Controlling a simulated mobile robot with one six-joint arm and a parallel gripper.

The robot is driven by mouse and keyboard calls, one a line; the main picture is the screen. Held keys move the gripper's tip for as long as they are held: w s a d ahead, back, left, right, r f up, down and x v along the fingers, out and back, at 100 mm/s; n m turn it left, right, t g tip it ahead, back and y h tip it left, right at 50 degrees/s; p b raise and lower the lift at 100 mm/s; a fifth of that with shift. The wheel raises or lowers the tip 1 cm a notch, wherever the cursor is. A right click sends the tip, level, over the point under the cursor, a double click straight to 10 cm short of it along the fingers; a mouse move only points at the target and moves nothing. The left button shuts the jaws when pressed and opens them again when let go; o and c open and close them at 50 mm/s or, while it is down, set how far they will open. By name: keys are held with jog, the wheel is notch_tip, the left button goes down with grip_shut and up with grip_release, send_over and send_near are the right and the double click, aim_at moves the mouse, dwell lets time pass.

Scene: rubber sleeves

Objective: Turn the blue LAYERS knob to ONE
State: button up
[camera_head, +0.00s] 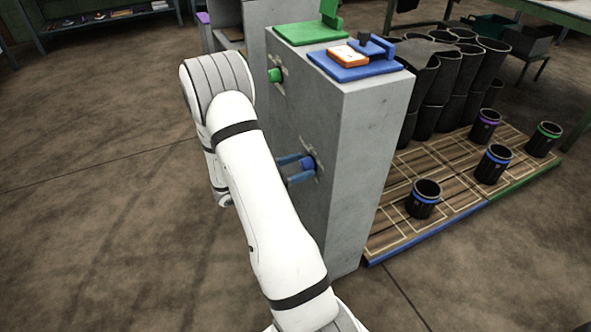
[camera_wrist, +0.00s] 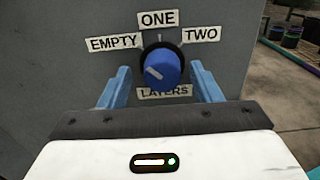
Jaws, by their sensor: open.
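The blue LAYERS knob (camera_wrist: 165,64) sits on the grey panel in the wrist view, under the ONE label (camera_wrist: 158,19). The EMPTY label (camera_wrist: 113,44) is to its left, the TWO label (camera_wrist: 201,35) to its right and the LAYERS label (camera_wrist: 164,92) below. A short white mark shows on the lower left of the knob's face, not towards ONE. My gripper (camera_wrist: 160,72) is open, one blue finger on each side of the knob, with gaps visible. In the head view my gripper (camera_head: 297,170) reaches the blue knob (camera_head: 308,163) on the cabinet's side.
The grey cabinet (camera_head: 358,150) has a green knob (camera_head: 275,75) higher up, and a green plate (camera_head: 300,34) and a blue plate (camera_head: 350,68) on top. Black sleeves (camera_head: 424,198) with coloured bands stand on a wooden pallet to the right. The floor at left is clear.

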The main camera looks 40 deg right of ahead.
jog(key=c, duration=0.9)
jog(key=shift+a, duration=0.4)
jog(key=shift+c, duration=0.6)
jog(key=shift+d, duration=0.3)
jog(key=shift+d+m, duration=0.1)
jog(key=shift+m, duration=0.4)
jog(key=shift+o, duration=0.2)
jog(key=m+b, duration=0.3)
jog(key=m, duration=0.2)
jog(key=shift+w+r+m+b, duration=0.1)
jog(key=shift+m+b, duration=0.75)
jog(key=shift+m, duration=0.65)
